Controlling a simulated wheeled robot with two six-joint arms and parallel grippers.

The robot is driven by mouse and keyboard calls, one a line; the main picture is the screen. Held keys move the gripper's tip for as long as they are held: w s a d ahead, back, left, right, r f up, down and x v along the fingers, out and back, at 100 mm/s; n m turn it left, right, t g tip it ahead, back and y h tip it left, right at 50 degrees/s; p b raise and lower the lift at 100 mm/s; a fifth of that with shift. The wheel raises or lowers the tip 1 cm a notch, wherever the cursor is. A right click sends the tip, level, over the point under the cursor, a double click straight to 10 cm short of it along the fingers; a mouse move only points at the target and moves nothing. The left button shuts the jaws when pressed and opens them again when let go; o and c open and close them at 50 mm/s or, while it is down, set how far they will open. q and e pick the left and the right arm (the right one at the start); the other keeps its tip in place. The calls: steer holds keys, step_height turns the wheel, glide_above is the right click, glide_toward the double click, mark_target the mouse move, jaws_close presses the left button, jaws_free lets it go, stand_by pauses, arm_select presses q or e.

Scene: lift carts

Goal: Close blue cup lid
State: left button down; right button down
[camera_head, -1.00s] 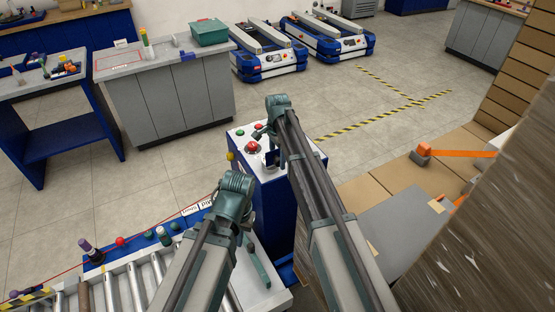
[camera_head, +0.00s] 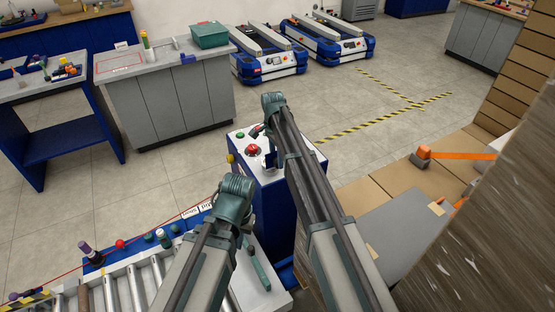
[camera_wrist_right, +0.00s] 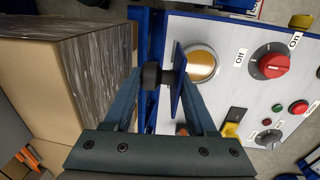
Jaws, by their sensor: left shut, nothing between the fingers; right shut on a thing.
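The blue lid (camera_wrist_right: 179,82) is a thin flat plate standing up from the white panel beside a round amber opening with a silver rim (camera_wrist_right: 201,63). My right gripper (camera_wrist_right: 165,76) is shut on the lid, its dark fingertip pressed against the plate; the far fingertip is partly hidden behind it. In the head view the lid (camera_head: 270,159) shows as a small blue piece beside my right gripper (camera_head: 259,132); my arm hides part of the panel.
The panel has a large red knob (camera_wrist_right: 269,67), a yellow switch (camera_wrist_right: 231,130) and small buttons near the lid. A roller conveyor (camera_head: 120,290) lies at lower left. Stacked cartons (camera_head: 400,185) and a wrapped load (camera_head: 490,230) stand right. The floor beyond the panel is open.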

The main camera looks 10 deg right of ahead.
steer(key=shift+w+a+g+h+b, duration=0.3)
steer(key=shift+w+g+h+b, duration=0.1)
steer(key=shift+w+g, duration=0.45)
steer(key=shift+s+r+g+h, duration=0.1)
steer(key=shift+g+h, duration=0.2)
steer(key=shift+g, duration=0.25)
steer(key=shift+s, duration=0.1)
steer(key=shift+c, duration=1.6)
jaws_free()
steer(key=shift+r, duration=0.1)
steer(key=p+v, duration=1.2)
steer(key=v, duration=0.1)
steer(key=shift+r, duration=0.3)
